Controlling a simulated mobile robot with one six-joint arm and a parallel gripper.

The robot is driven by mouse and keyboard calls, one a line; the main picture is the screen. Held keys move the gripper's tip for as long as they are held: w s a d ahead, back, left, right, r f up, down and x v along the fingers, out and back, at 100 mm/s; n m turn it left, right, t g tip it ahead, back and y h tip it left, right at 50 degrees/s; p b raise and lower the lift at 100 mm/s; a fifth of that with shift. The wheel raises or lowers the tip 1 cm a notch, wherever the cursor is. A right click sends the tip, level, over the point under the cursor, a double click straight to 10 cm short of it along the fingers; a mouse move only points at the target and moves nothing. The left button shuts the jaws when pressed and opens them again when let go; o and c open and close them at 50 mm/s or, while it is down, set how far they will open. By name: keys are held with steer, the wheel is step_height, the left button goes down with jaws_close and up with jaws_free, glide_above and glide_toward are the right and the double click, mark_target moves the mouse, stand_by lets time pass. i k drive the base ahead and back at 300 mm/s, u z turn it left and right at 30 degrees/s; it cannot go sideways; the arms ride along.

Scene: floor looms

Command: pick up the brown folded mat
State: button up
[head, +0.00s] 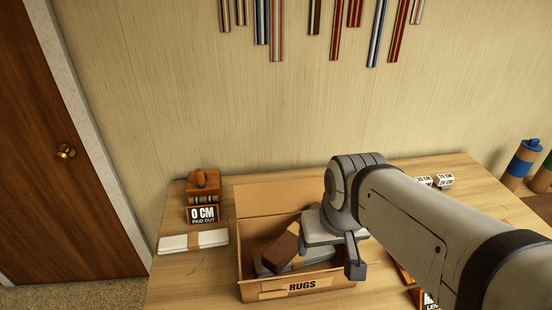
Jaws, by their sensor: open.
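The brown folded mat (284,248) lies tilted inside an open cardboard box (254,289) labelled "RUGS" on the wooden table. Grey material lies beside and under it in the box; I cannot tell whether all of it is mats. My gripper (332,256) is open, over the right side of the box and to the right of the brown mat. One finger shows clearly near the box's front right; the other is hard to make out. The mat's right end is partly hidden by my gripper, and I cannot tell whether they touch.
Small white blocks (444,181) sit at the back right. My arm covers much of the right side.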

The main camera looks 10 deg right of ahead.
mark_target(282, 251)
steer(key=z, duration=0.1)
steer(key=k, duration=0.5)
steer(key=u, duration=1.2)
steer(key=k, duration=0.75)
steer(key=z, duration=1)
steer(key=i, duration=1)
steer(key=z, duration=0.1)
